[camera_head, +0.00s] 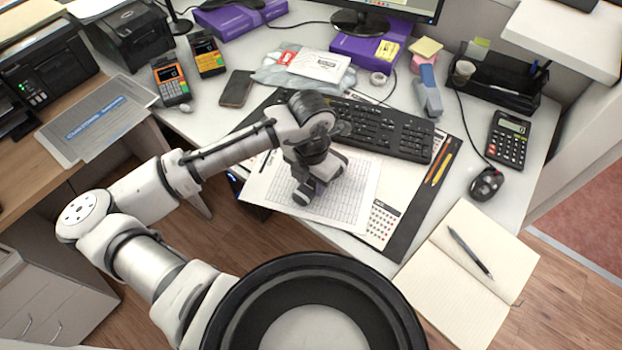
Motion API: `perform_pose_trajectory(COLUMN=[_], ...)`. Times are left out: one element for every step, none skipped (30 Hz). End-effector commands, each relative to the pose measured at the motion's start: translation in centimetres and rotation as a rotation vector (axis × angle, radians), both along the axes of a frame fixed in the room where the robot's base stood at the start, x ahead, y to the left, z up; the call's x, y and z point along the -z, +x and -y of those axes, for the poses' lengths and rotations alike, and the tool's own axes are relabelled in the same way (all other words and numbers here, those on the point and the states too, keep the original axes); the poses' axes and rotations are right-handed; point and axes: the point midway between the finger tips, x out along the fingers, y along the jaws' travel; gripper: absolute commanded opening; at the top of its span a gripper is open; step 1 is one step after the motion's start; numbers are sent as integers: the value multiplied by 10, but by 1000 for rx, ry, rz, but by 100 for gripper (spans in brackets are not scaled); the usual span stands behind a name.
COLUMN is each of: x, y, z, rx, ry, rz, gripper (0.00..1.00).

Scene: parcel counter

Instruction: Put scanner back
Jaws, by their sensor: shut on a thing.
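My gripper (308,192) is low over the printed sheets (350,205) in the middle of the desk, in front of the keyboard. It is shut on a small dark thing, mostly hidden by the fingers and wrist. I cannot tell from this view whether that thing is the scanner, or whether it touches the paper. Two handheld devices with screens and keypads, one orange (171,84) and one yellow and black (207,55), stand at the back left. A blue and grey device (428,92) stands at the back right. I cannot tell whether any of these is a scanner.
A black keyboard (385,130) lies behind my gripper. A phone (236,89) and a plastic mailer (283,77) lie farther back. A mouse (486,184), calculator (508,138) and black organizer (497,83) are at right. An open notebook (455,285) with a pen lies front right.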

Motion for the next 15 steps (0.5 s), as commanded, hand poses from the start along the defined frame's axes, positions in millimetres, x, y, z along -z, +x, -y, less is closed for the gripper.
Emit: perform_pose_trajectory(x=[3,4,4,4,4,4,4,4,4,5,6,8,8,7,7], y=[0,0,0,0,0,0,0,0,0,0,0,0,0,0,0], z=[0,0,0,0,0,0,0,0,0,0,0,0,0,0,0], rx=[0,0,0,0,0,0,0,1,1,1,0,1,1,1,1], ry=[-1,-1,-1,0,0,0,0,0,0,0,0,0,-1,0,0], rz=[1,2,2,2,2,2,2,2,2,2,2,2,1,1,1], gripper=[10,10,10,10,10,10,10,10,10,10,10,10,39,43,48])
